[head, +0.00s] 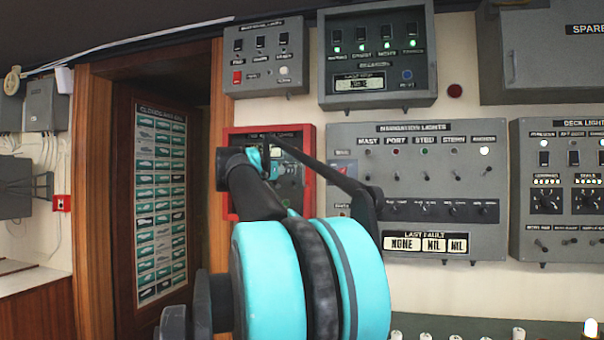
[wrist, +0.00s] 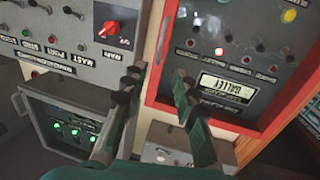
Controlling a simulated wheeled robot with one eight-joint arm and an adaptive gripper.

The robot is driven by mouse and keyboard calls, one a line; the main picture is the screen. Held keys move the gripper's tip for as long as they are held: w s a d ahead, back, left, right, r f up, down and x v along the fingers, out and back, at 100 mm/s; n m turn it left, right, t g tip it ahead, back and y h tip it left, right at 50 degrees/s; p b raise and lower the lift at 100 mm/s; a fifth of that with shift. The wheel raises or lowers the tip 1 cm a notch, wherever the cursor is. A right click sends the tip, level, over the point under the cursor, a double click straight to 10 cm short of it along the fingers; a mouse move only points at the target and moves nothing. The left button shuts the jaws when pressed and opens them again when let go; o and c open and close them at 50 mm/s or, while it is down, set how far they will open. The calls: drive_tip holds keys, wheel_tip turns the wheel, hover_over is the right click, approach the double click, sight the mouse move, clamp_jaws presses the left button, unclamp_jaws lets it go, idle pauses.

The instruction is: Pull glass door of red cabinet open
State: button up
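The red cabinet (head: 309,190) is on the wall in the head view, partly hidden behind my arm. Its glass front looks shut, with a dark panel behind it. In the wrist view the red cabinet (wrist: 221,130) fills the right side, turned about, with its red frame edge and a small pale strip, perhaps a handle (wrist: 164,38), along the left. My gripper (wrist: 158,82) is open, its two fingertips apart on either side of that edge in the picture. I cannot tell whether they touch it. In the head view my gripper (head: 262,165) is in front of the cabinet, mostly hidden by my arm.
A grey navigation lights panel (head: 350,135) stands close to the right of the cabinet. More grey panels (head: 265,85) are above it. A wooden door frame (head: 216,130) and a poster (head: 160,200) are to the left.

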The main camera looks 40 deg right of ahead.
drive_tip(key=x, duration=1.3)
drive_tip(key=shift+f, duration=0.1)
clamp_jaws()
